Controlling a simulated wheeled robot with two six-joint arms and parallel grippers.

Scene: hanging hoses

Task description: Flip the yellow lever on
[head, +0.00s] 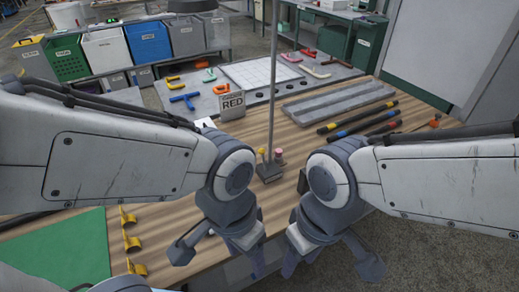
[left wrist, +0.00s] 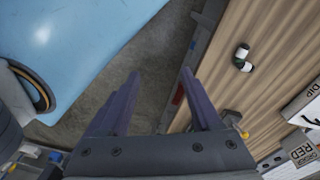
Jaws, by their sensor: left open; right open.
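A small yellow-topped lever (head: 262,153) stands beside a pink-red knob (head: 279,155) at a dark grey base (head: 269,172) near the table's front edge. A small yellow part, perhaps the same lever, shows in the left wrist view (left wrist: 244,134). My left gripper (head: 222,262) hangs in front of the table edge, apart from the lever, its fingers spread and empty. Its two fingers also show apart in the left wrist view (left wrist: 162,88). My right gripper (head: 328,266) hangs to the right of it, open and empty. My wrists partly hide the table edge beside the base.
A thin grey pole (head: 272,80) rises by the lever. Behind stand a grey "RED" sign (head: 232,106) and a board with coloured hooks (head: 250,85). Grey channels (head: 340,101) and dark banded rods (head: 358,121) lie right. A green mat (head: 55,250) and yellow clips (head: 131,242) lie left.

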